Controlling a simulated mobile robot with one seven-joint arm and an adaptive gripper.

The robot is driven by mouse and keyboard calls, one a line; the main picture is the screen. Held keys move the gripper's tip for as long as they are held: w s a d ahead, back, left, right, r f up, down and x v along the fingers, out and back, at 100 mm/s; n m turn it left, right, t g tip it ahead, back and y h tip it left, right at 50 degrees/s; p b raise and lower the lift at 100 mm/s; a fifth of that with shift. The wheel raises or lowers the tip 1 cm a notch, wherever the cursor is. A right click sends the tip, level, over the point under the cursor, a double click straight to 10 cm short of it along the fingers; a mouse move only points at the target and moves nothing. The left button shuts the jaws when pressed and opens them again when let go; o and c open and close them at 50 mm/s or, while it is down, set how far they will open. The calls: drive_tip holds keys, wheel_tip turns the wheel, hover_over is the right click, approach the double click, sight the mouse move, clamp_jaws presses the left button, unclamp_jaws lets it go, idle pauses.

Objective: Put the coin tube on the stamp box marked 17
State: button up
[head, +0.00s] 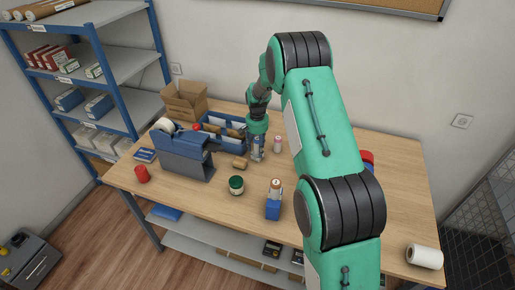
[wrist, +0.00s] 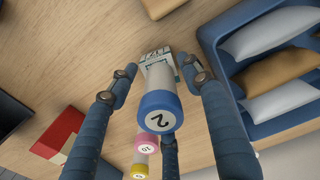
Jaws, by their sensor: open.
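My gripper (wrist: 163,95) is open, with its fingers around a pale coin tube (wrist: 157,84) with a blue cap marked 2. The fingers stand clear of it at both sides. A white piece with dark print shows at the tube's far end; I cannot tell if it belongs to the tube. In the head view, this tube (head: 258,152) is upright under my gripper. A pink-capped tube (wrist: 147,144) and a yellow-capped tube (wrist: 139,171) are close by.
A blue tray (wrist: 230,72) of packets is right beside my gripper in the wrist view. A red box (wrist: 58,130) is to the left. A tape dispenser (head: 185,158), green-lidded jar (head: 236,186) and white roll (head: 424,256) stand on the table (head: 215,205).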

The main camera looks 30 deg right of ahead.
wheel_tip(320, 180, up, 12)
drive_tip(key=shift+r+p, duration=0.15)
drive_tip(key=shift+p, duration=0.4)
idle(0.8)
drive_tip(key=shift+a+r, duration=0.1)
drive_tip(key=shift+r, duration=0.1)
drive_tip(key=s+a+r+n+t, duration=0.1)
drive_tip(key=s+a+r+n, duration=0.1)
drive_tip(key=s+a+r, duration=0.65)
drive_tip(key=s+a+r+n+t, duration=0.1)
drive_tip(key=s+a+r+t, duration=0.15)
drive_tip(key=s+r, duration=1)
drive_tip(key=s+a+r+n, duration=0.1)
drive_tip(key=s+a+r, duration=0.1)
drive_tip(key=s, duration=0.7)
drive_tip(key=s+a+r+n+t, duration=0.1)
drive_tip(key=s+a+r, duration=0.1)
drive_tip(key=s, duration=0.7)
drive_tip(key=s+a+r+n+t, duration=0.1)
drive_tip(key=s+a, duration=0.3)
drive_tip(key=s, duration=0.4)
drive_tip(key=shift+s+a+r+n, duration=0.3)
drive_tip(key=shift+s+r+n, duration=0.1)
drive_tip(key=shift+r+n, duration=0.2)
